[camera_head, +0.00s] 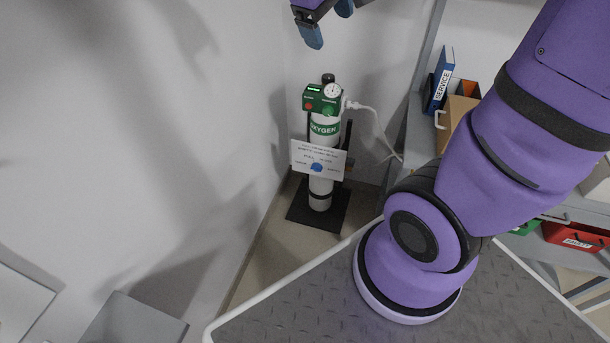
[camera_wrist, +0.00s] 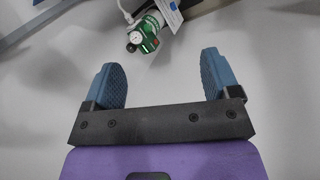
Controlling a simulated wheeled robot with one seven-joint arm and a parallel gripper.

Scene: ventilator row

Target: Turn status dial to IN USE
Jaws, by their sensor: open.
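A status placard (camera_head: 318,160) with a blue dial (camera_head: 317,167) hangs on the front of a white oxygen cylinder (camera_head: 325,133) in the head view. The placard's small print and the dial's setting are too small to read. My gripper (camera_head: 330,22) is at the top edge of the head view, above the cylinder and apart from it. In the wrist view my gripper (camera_wrist: 169,80) is open and empty between its blue fingers. The cylinder's green regulator block (camera_wrist: 149,35) and part of the placard (camera_wrist: 170,12) show beyond the fingertips.
The cylinder stands on a black base plate (camera_head: 318,205) in the corner by the wall. A pressure gauge (camera_head: 332,91) and white hose (camera_head: 372,112) are at its top. A shelf with a blue SERVICE binder (camera_head: 439,80) and a red box (camera_head: 574,236) stands at right.

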